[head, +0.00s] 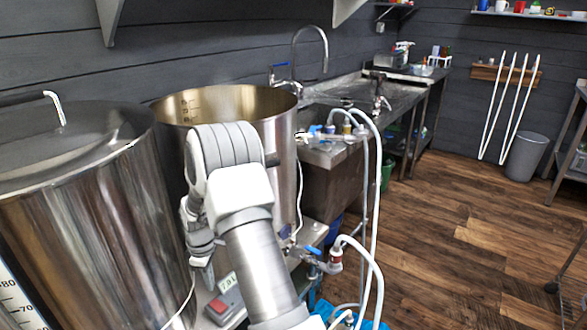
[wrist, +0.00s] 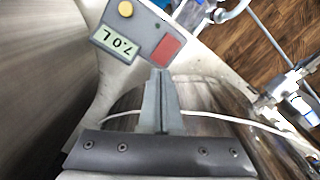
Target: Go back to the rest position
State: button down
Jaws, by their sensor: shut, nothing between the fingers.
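My gripper (wrist: 160,75) is shut and empty in the wrist view, its fingertips together close to a grey control box (wrist: 137,32) with a "7.0 L" display, a red button (wrist: 167,48) and a yellow button (wrist: 125,9). I cannot tell whether the fingertips touch the box. In the head view my arm reaches down in front of an open steel kettle (head: 285,135), and the gripper points down there, its fingertips hard to make out. The control box (head: 225,300) also shows at the lower left of the arm.
A lidded steel tank (head: 80,220) stands close on the left. White hoses (head: 376,200) and a blue-handled valve (head: 315,258) are right of my arm. A steel sink counter (head: 350,95) runs behind. The wooden floor (head: 470,220) at right is clear, with a grey bin (head: 526,157) beyond.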

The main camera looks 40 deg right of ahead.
dwell(0.4)
jog(key=s+a+r+m+t, duration=0.1)
jog(key=s+a+r, duration=0.15)
jog(key=r, duration=0.55)
jog(key=s+a+r+m+t, duration=0.15)
jog(key=s+r, duration=0.25)
jog(key=r, duration=0.4)
jog(key=s+a+r+m, duration=0.1)
jog(key=s+a+r, duration=0.15)
jog(key=r, duration=0.45)
jog(key=s+a+r+m+t+p, duration=0.15)
jog(key=s+r, duration=0.25)
jog(key=s, duration=0.6)
jog(key=s+a+r+m+t+b, duration=0.1)
jog(key=s+a+r+m+t, duration=0.2)
jog(key=s, duration=0.7)
notch_tip(320, 180, up, 19)
jog(key=g+p, duration=0.1)
jog(key=p, duration=1.6)
jog(key=shift+w+d+f+p, duration=0.15)
jog(key=shift+w+d+p, duration=0.05)
jog(key=shift+w+p, duration=0.15)
